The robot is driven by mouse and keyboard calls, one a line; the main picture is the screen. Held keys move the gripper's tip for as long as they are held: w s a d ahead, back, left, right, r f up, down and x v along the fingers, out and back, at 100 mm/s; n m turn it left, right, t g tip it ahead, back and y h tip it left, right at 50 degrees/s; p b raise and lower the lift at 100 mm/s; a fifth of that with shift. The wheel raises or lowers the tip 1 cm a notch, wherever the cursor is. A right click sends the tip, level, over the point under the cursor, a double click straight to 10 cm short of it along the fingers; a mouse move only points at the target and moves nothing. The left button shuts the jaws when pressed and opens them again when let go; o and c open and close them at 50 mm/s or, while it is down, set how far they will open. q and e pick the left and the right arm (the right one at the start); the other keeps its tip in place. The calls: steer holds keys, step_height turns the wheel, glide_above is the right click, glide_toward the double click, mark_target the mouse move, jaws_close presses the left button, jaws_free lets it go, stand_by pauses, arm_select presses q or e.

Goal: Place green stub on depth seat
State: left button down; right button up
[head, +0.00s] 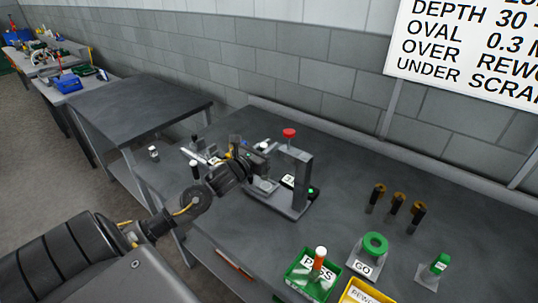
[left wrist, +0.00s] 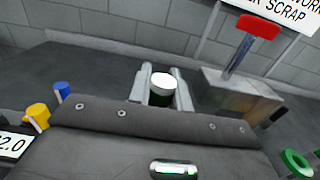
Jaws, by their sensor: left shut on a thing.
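The green stub (left wrist: 161,92) shows in the left wrist view as a dark green cylinder with a white top, upright between the fingers of my left gripper (left wrist: 161,88), which is shut on it. In the head view my left gripper (head: 256,150) is beside the grey press-like device (head: 295,172) with a red knob; the stub cannot be made out there. That device has a small display and a green light at its base. I cannot tell for sure which part is the depth seat. My right gripper is not in view.
A green PASS bin (head: 299,283) holds an orange, white-topped piece. A yellow REWORK bin (head: 348,297), a GO ring stand (head: 361,262) and a green-topped stand (head: 429,277) are nearby. Several dark, brown-topped posts (head: 397,203) stand behind. The bench between is clear.

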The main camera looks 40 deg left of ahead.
arm_select(q)
step_height(320, 180, down, 6)
steer(key=w+a+p, duration=0.1)
steer(key=w+p, duration=0.1)
steer(key=shift+w+a+f, duration=0.25)
steer(key=shift+w, duration=0.05)
steer(key=shift+f, duration=0.2)
steer(key=c, duration=1.3)
jaws_free()
steer(key=shift+r, duration=0.1)
